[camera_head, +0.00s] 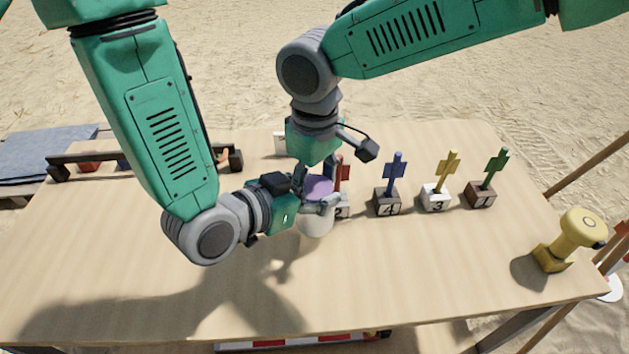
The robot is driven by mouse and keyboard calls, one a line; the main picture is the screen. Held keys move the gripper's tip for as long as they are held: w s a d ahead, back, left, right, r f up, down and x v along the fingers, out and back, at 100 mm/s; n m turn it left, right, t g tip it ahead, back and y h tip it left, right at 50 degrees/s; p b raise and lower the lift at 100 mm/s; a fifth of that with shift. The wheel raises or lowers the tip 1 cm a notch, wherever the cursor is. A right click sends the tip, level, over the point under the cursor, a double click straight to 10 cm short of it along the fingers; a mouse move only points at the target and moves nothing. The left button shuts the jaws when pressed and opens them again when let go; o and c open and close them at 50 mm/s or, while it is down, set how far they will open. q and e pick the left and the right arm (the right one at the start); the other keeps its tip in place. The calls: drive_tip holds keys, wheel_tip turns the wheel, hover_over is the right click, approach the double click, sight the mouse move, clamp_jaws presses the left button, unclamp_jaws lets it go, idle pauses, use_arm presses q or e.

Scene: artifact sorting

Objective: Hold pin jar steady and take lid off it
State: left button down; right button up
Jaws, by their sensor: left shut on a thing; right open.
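The pin jar (316,224) is a whitish round container standing upright near the middle of the table, with a purple lid (318,186) on top. My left gripper (321,204) reaches in from the left and is shut around the jar's upper body, just below the lid. My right gripper (318,174) points down from above, open, with its fingers close over the lid. The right fingers are partly hidden, and I cannot tell whether they touch the lid.
Numbered blocks with a red marker (343,172), a blue marker (395,168), a yellow marker (447,166) and a green marker (495,166) stand right of the jar. A yellow tool (572,238) stands at the right edge. A dark-railed rack (100,160) is at back left. The front table (400,285) is clear.

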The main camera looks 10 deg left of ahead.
drive_tip(key=o, duration=1.3)
drive_tip(key=shift+r, duration=2.3)
